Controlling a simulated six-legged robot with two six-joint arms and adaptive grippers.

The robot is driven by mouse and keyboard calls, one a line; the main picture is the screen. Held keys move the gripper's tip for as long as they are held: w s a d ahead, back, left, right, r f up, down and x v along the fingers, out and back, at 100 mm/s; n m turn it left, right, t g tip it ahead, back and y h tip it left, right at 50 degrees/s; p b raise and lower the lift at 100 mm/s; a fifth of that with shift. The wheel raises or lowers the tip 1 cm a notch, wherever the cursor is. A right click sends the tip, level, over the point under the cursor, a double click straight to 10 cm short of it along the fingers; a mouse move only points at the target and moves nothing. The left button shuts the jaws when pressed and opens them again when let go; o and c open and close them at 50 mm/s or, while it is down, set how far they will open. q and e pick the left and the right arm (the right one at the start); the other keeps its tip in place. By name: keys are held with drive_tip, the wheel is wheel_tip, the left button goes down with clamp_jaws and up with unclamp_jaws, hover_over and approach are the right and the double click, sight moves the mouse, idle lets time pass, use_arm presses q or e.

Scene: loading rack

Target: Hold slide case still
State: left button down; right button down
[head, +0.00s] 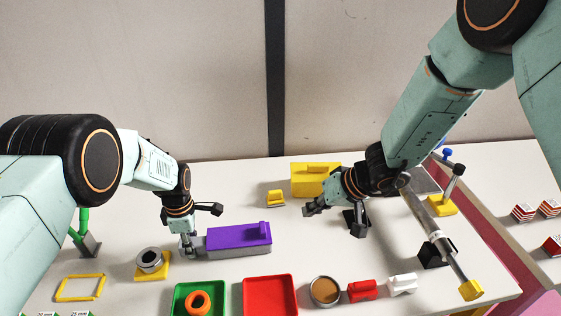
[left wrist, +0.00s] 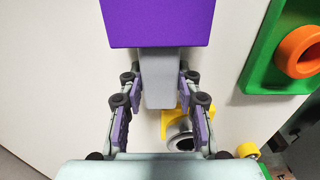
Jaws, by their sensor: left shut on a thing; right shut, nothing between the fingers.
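The slide case, with a purple top (head: 238,237) and a grey body, lies on the white table left of centre in the head view. My left gripper (head: 190,241) is at its left end. In the left wrist view, the purple part (left wrist: 158,22) is at the top, and a grey end piece (left wrist: 158,78) sits between the fingers of my left gripper (left wrist: 158,88), which are shut on it. My right gripper (head: 335,214) is shut and empty above the table, right of the case and apart from it. Its fingertips are partly hard to make out.
A green tray (head: 179,300) with an orange ring (head: 198,302) and a red tray (head: 270,282) stand in front of the case. A yellow block with a grey ring (head: 149,260) is at its left. A yellow box (head: 311,180) stands behind. A brown round dish (head: 325,290) is front right.

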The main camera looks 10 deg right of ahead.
use_arm(q)
drive_tip(key=c, duration=1)
unclamp_jaws()
drive_tip(key=shift+a, duration=0.15)
drive_tip(key=shift+c, duration=0.2)
drive_tip(key=shift+o, duration=1)
